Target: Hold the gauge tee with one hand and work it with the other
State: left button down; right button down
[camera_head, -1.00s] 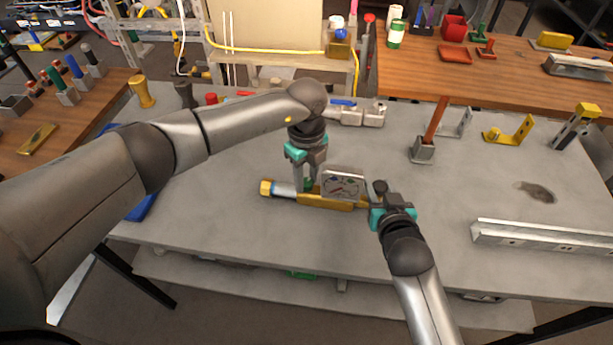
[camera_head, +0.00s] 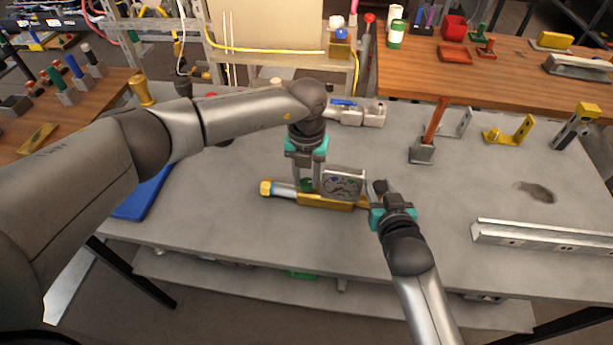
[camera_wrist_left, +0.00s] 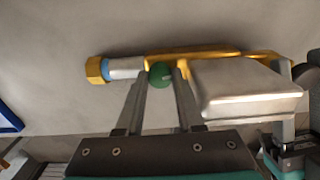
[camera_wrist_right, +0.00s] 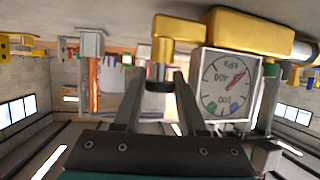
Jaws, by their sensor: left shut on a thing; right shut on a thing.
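The gauge tee (camera_head: 325,201) has a brass body, a silver pipe with a brass nut at its left end, and a square dial gauge (camera_head: 343,184). It is at the middle of the grey table. My left gripper (camera_head: 307,185) points down and is shut on a green knob (camera_wrist_left: 160,73) of the tee, beside the gauge. My right gripper (camera_head: 373,198) is shut on the tee's right end; its fingers (camera_wrist_right: 160,84) close on a short dark neck below the brass elbow. The dial with its red needle shows upside down in the right wrist view (camera_wrist_right: 229,82).
A metal rail (camera_head: 545,238) lies at the right of the grey table. A block with an orange-brown handle (camera_head: 422,150), yellow brackets (camera_head: 512,132) and a grey fitting (camera_head: 360,113) stand behind. A blue tray (camera_head: 143,195) lies at left. The table's front middle is clear.

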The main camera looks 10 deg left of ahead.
aim_at(306, 181)
pick_arm(q)
jog(key=shift+r+m, duration=0.1)
jog(key=shift+m, duration=0.7)
jog(key=c, duration=0.5)
grip_release()
jog(key=shift+c, duration=0.2)
jog(key=shift+s+d, duration=0.1)
jog(key=shift+d, duration=0.05)
pick_arm(e)
jog(key=shift+a, duration=0.1)
pick_arm(q)
notch_tip(306, 181, up, 8)
jog(key=shift+r, duration=0.1)
